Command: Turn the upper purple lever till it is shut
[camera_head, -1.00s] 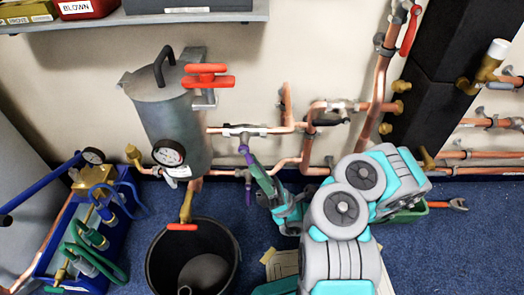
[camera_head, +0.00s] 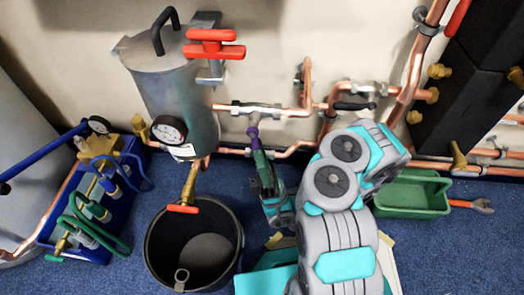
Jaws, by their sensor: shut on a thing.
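The upper purple lever (camera_head: 253,132) sits on a valve in the upper horizontal copper pipe (camera_head: 285,111), right of the grey metal vessel. It points downward, roughly across the pipe. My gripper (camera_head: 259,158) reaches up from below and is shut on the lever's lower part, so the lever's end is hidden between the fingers. The lower pipe (camera_head: 230,151) runs behind my gripper. The lower purple lever is mostly hidden by my gripper, and I cannot make out its position.
The grey vessel (camera_head: 165,90) carries a red handle (camera_head: 213,44) and a gauge (camera_head: 169,130). A black bucket (camera_head: 233,235) stands below it. A blue crate (camera_head: 65,235) with hoses is at left. A green tray (camera_head: 412,197) is right of my arm. Copper pipes crowd the wall.

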